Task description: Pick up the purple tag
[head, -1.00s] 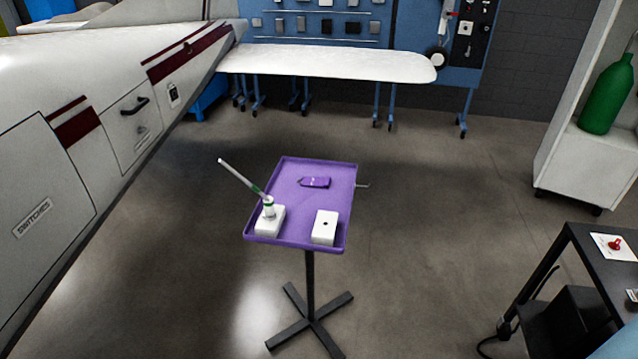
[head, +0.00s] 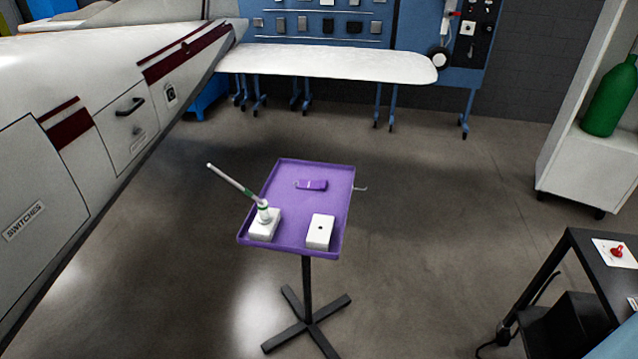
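The purple tag (head: 311,185) lies flat near the far middle of the purple tray stand (head: 285,202). It is a small dark purple strip with a lighter mark on it, close in colour to the tray. Neither of my grippers is in the head view, and nothing touches the tag.
On the tray's near part are a white block with a slanted white rod (head: 235,182) and a second white block (head: 320,232) with a dark hole. A white panelled body (head: 70,130) fills the left. A black table (head: 585,262) stands at right. Floor around the stand is clear.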

